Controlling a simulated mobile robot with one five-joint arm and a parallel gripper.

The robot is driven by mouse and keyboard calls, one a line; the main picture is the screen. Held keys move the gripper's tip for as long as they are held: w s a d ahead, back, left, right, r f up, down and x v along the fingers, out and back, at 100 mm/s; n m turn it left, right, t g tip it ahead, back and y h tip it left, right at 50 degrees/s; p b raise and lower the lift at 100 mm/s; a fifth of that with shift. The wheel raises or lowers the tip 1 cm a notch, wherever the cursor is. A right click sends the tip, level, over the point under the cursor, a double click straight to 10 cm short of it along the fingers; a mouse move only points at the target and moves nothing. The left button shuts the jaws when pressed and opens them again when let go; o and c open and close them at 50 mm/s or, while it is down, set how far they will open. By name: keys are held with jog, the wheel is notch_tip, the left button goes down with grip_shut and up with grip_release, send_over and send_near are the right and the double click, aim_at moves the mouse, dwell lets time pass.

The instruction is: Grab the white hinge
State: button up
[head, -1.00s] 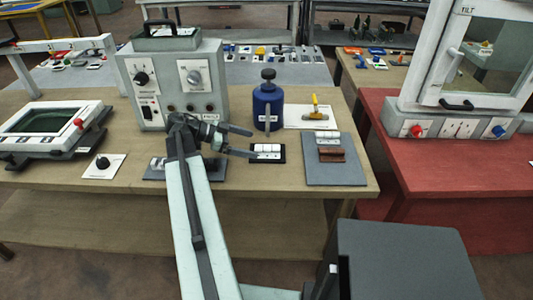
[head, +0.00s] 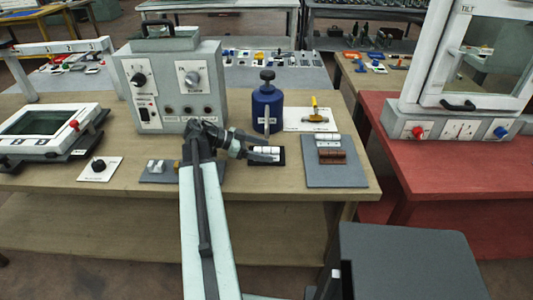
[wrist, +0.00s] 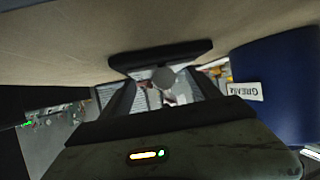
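The white hinge (head: 267,149) lies on a small black base on the wooden table, in front of the blue bottle. My gripper (head: 270,149) reaches it from the left, with one finger on the far side and one on the near side. In the wrist view the black base (wrist: 150,58) shows with the hinge's round grey end (wrist: 163,77) between my fingers (wrist: 163,82). Gaps seem to show on both sides of it, so my gripper looks open around the hinge. Another pale hinge (head: 328,142) sits on a grey plate to the right, above a brown hinge (head: 332,157).
The blue bottle (head: 267,108) stands close behind the hinge; its label also shows in the wrist view (wrist: 245,91). A grey control box (head: 172,85) stands behind my arm. Bare table lies in front of the hinge.

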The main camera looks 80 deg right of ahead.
jog(key=shift+c, duration=0.8)
jog(key=shift+r+p, duration=0.3)
jog(key=shift+c, duration=0.9)
jog(key=w, duration=0.2)
jog(key=w+a, duration=0.1)
jog(key=w, duration=0.2)
jog(key=w+a, duration=0.1)
jog(key=w, duration=0.1)
jog(key=shift+w+a+r, duration=0.2)
jog(key=shift+w+r, duration=0.1)
jog(key=shift+w, duration=0.05)
jog(key=shift+c, duration=0.9)
notch_tip(320, 180, up, 14)
jog(key=p, duration=1.4)
jog(key=shift+c, duration=0.2)
